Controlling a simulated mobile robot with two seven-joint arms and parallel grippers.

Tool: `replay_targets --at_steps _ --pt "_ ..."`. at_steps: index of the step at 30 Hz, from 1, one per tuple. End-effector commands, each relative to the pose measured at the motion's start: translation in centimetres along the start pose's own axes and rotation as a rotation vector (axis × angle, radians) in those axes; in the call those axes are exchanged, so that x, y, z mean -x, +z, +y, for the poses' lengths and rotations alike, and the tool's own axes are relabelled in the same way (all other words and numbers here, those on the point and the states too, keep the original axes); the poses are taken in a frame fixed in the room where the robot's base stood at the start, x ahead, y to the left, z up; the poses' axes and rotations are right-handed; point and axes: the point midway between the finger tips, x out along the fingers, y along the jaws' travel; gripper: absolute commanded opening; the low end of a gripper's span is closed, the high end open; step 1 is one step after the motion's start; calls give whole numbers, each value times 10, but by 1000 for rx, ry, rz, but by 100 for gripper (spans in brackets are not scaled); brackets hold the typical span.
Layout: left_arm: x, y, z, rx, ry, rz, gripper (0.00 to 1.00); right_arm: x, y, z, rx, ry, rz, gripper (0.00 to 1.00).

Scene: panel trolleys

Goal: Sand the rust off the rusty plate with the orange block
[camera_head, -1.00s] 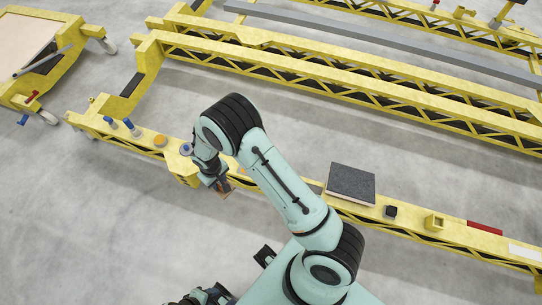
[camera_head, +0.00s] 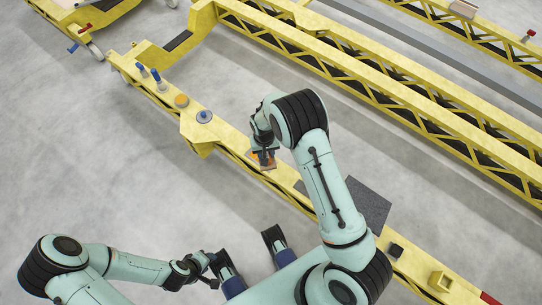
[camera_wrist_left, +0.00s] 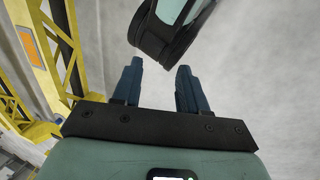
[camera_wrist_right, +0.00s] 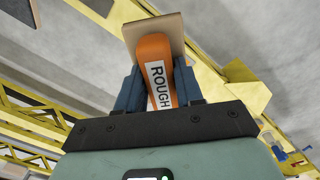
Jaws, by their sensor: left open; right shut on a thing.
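My right gripper (camera_head: 262,146) is shut on the orange block (camera_wrist_right: 153,46), with its label "ROUGH" facing the camera in the right wrist view. A flat tan pad (camera_wrist_right: 177,30) is at the block's far end. In the head view the block and pad are over the yellow beam (camera_head: 228,133); I cannot tell whether they touch anything. In the left wrist view an orange-brown patch with a grey border (camera_wrist_left: 28,43), perhaps the rusty plate, lies on the yellow frame. The plate is not clear in the head view. My left gripper (camera_wrist_left: 157,78) is open and empty, away from the beam.
On the beam stand two blue-topped items (camera_head: 148,75), an orange disc (camera_head: 181,100), a grey disc with a blue knob (camera_head: 204,117), a dark square panel (camera_head: 368,198) and a small black block (camera_head: 396,250). Long yellow trusses (camera_head: 400,90) lie behind. The floor at left is clear.

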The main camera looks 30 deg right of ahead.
Motion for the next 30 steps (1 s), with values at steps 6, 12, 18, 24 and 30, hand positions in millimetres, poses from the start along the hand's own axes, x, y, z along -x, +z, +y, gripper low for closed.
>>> replay_targets --at_steps 6,12,18,24,30 --pt "-72 -42 -22 10 -5 120 43 -74 -31 14 -197 -5 1 0" --pt "-101 -69 -30 14 -7 189 43 -103 -50 20 -303 -16 4 0" --pt "-106 -77 -32 15 -7 212 43 -107 -56 22 -337 -21 5 0" --pt "-104 -77 -31 15 -7 212 43 -105 -56 22 -336 -22 6 0" --pt "-102 -78 -30 13 -4 218 43 -105 -55 22 -336 -23 6 0"
